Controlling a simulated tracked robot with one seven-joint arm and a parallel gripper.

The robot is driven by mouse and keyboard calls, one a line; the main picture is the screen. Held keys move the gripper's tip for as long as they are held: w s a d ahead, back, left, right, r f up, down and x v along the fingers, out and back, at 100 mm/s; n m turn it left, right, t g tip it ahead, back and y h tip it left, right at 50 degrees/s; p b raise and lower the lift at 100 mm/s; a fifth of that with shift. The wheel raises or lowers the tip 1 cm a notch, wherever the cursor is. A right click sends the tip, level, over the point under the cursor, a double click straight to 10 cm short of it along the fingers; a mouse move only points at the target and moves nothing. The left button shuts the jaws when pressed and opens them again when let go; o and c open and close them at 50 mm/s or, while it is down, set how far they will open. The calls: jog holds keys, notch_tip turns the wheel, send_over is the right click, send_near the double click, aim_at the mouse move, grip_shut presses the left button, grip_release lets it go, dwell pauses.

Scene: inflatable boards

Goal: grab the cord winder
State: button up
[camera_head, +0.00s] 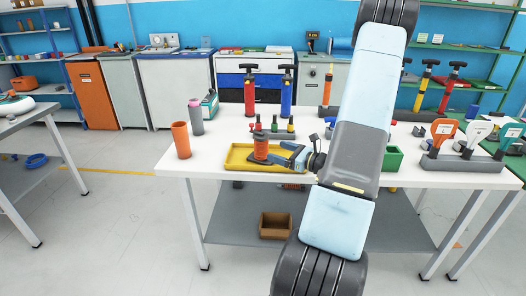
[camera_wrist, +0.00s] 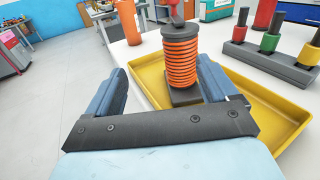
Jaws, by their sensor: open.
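The cord winder, an upright spool wound with orange cord (camera_head: 261,147), stands in the yellow tray (camera_head: 238,165) on the white table. In the wrist view the spool (camera_wrist: 181,62) has a dark square base and a red piece at its top. My gripper (camera_head: 288,156) is open and empty, reaching in from the right in the head view. In the wrist view my gripper (camera_wrist: 163,80) has its blue fingers apart, with the spool ahead of the gap, nearer the right finger. Contact between finger and spool cannot be told.
A dark rack with red, yellow and green pieces (camera_wrist: 270,55) stands just behind the tray. An orange cylinder (camera_head: 181,140) and a grey bottle (camera_head: 196,117) stand left. A green bin (camera_head: 394,158) is right. Tall red and blue pumps (camera_head: 286,92) stand behind.

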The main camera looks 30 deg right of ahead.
aim_at(266, 146)
jog(key=shift+s+d+f+m+t+h, duration=0.1)
jog(key=shift+d+f+m+t+h, duration=0.3)
jog(key=shift+d+f+m+h, duration=0.45)
jog(key=shift+w+d, duration=0.15)
jog(key=shift+w, duration=0.1)
jog(key=x, duration=0.7)
jog(key=shift+w+r, duration=0.1)
jog(key=shift+w, duration=0.1)
jog(key=shift+x, duration=2.95)
jog(key=shift+r, duration=0.1)
jog(key=shift+c, duration=0.3)
jog(key=c, duration=1.3)
